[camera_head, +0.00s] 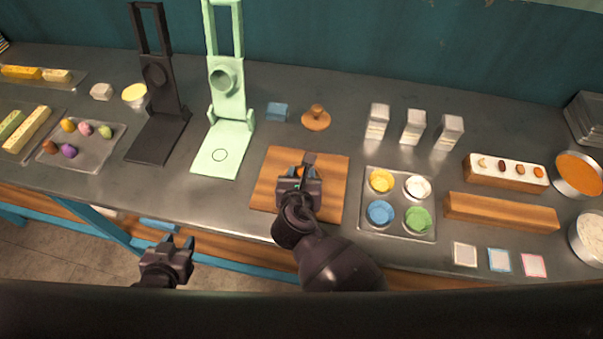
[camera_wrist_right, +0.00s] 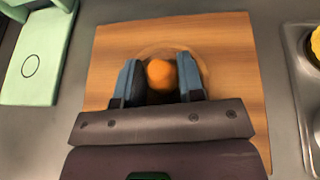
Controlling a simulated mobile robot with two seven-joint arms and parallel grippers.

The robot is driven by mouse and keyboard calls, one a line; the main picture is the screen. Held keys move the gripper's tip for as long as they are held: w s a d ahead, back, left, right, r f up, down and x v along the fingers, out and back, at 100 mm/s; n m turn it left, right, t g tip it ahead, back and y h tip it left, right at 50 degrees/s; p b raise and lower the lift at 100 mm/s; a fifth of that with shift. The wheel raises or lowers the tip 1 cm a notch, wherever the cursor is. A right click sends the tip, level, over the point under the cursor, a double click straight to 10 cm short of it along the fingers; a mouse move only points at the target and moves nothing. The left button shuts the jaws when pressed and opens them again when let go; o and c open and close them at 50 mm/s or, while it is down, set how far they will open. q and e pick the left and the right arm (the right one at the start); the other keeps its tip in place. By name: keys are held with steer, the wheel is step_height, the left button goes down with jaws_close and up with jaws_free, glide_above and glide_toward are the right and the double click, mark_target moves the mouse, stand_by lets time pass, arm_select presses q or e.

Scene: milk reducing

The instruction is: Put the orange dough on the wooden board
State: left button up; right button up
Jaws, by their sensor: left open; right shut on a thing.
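The wooden board (camera_head: 333,182) lies flat on the counter, and it fills the middle of the right wrist view (camera_wrist_right: 232,50). My right gripper (camera_head: 299,172) is over the board, shut on the orange dough (camera_wrist_right: 162,74), a small ball between its fingers. The dough is mostly hidden by the gripper in the head view. I cannot tell whether the dough touches the board. My left gripper (camera_head: 178,246) is open and empty, in front of the counter's near edge.
A mint-green press (camera_head: 222,160) stands left of the board, with a black press (camera_head: 158,140) beyond it. A metal tray with coloured powders (camera_head: 398,201) sits just right of the board. A tray of several coloured dough balls (camera_head: 91,159) lies at the left. A wooden stamp (camera_head: 316,119) stands behind the board.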

steer(key=o, duration=0.9)
steer(key=shift+f, duration=0.1)
steer(key=shift+c, duration=0.2)
steer(key=shift+o, duration=0.6)
arm_select(q)
steer(key=shift+s, duration=0.2)
arm_select(e)
steer(key=shift+s, duration=0.2)
steer(key=v, duration=1)
steer(key=shift+s+p, duration=0.2)
steer(key=shift+p, duration=0.1)
arm_select(q)
steer(key=shift+s+f, duration=0.2)
steer(key=shift+s, duration=0.05)
